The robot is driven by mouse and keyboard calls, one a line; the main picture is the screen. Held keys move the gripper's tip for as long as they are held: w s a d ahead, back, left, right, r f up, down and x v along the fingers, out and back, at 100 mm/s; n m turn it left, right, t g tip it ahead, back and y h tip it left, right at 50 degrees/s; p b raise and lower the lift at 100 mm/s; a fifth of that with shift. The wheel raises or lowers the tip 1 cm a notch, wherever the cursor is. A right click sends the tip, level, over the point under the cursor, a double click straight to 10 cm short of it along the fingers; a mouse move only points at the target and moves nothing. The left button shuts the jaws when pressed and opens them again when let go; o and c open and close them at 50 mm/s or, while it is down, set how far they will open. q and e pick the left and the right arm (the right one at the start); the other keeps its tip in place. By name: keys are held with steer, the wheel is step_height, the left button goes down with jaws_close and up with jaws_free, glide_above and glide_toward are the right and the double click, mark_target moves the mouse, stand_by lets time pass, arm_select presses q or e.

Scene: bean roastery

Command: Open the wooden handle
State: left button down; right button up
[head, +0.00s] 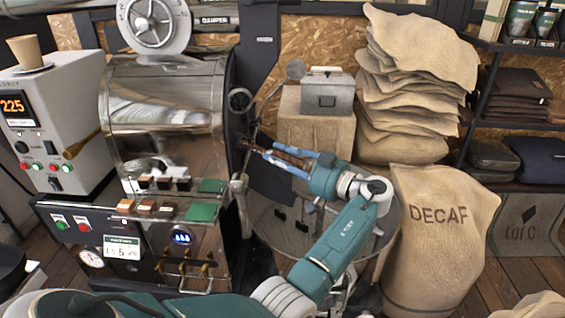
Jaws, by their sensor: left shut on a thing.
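The wooden handle (292,159) is a brown, ribbed grip beside the dark front plate of the chrome roaster (165,115). Its left end runs to dark metal parts on that plate. My left gripper (270,153) reaches in from the right, its blue fingers lying along both sides of the handle and shut on it. The fingers hide part of the handle. How far the part it belongs to stands open cannot be told. My right gripper is not in view.
A round metal tray (262,225) lies under my left forearm. A DECAF sack (440,235) stands right of it, with stacked sacks (415,85) behind. A grey control box (50,125) with a red 225 display stands at left.

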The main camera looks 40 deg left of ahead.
mark_target(308, 170)
arm_select(q)
steer(key=shift+d+f, duration=0.15)
steer(key=shift+d, duration=0.2)
steer(key=shift+a, duration=0.3)
steer(key=c, duration=1.4)
jaws_free()
steer(key=shift+a, duration=0.15)
steer(key=shift+c, duration=0.2)
steer(key=d, duration=1.2)
steer(key=shift+s, duration=0.15)
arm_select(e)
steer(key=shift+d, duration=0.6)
